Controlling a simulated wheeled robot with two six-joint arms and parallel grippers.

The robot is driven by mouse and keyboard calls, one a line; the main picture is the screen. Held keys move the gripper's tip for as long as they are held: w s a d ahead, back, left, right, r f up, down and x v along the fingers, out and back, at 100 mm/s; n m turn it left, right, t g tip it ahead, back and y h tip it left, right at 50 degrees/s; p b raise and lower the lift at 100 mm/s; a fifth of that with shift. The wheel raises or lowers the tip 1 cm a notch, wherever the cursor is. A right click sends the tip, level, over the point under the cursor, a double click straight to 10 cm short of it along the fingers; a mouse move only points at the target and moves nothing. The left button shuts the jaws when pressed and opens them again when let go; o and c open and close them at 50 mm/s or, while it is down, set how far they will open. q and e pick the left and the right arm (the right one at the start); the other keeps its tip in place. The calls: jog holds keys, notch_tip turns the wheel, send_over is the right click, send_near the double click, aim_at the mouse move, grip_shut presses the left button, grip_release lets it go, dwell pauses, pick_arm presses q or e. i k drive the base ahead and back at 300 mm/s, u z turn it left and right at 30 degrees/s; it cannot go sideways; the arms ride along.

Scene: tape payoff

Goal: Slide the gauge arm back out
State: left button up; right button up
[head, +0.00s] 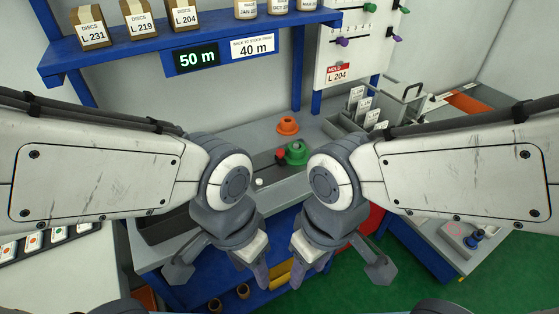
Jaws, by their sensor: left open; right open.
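A green round part (296,152) stands on the grey bench, with a small red part (281,156) close on its left. An orange flanged part (288,125) stands behind them. A small white knob (259,182) lies to the front left. I cannot tell which part is the gauge arm; my forearms and wrists cover some of the bench. My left gripper (254,268) is open and empty, in front of the bench edge and below these parts. My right gripper (311,270) is open and empty beside it, also apart from the bench parts.
A blue shelf (130,52) holds disc boxes above a "50 m" display (196,58) and a "40 m" sign (253,46). A white pegboard (350,40) carries a "HOLD L 204" tag (338,73). Card slots (357,105) stand at the bench's right.

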aim_at(281, 153)
jog(key=u, duration=0.25)
jog(key=k, duration=0.2)
jog(key=z, duration=0.7)
jog(key=i, duration=1.05)
jog(key=u, duration=0.7)
